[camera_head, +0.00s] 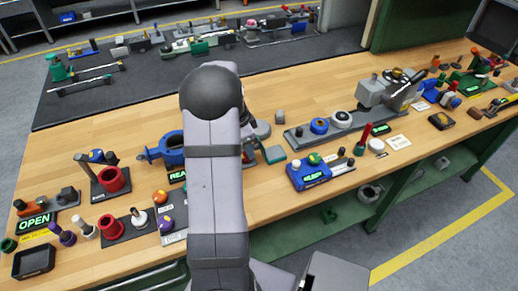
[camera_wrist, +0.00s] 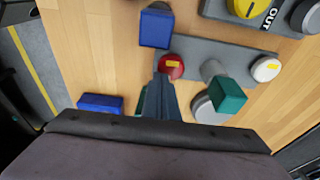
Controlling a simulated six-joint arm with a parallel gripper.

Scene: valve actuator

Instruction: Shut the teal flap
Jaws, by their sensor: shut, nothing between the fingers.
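My gripper (camera_wrist: 163,78) shows in the wrist view with its dark fingers together and nothing between them. The fingertips appear beside a red knob with a yellow mark (camera_wrist: 171,66); I cannot tell if they touch. A teal block-like piece (camera_wrist: 228,96), possibly the teal flap, is to the right of the fingers, next to a grey post on a grey plate (camera_wrist: 205,51). I cannot tell whether it is open or shut. My arm hides my gripper there.
In the wrist view, a blue block (camera_wrist: 156,25) stands above the fingertips, another blue block (camera_wrist: 101,103) lies left, and a white knob (camera_wrist: 266,69) is right. In the head view, a blue valve (camera_head: 165,149) is left of my arm and a blue box (camera_head: 310,174) right.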

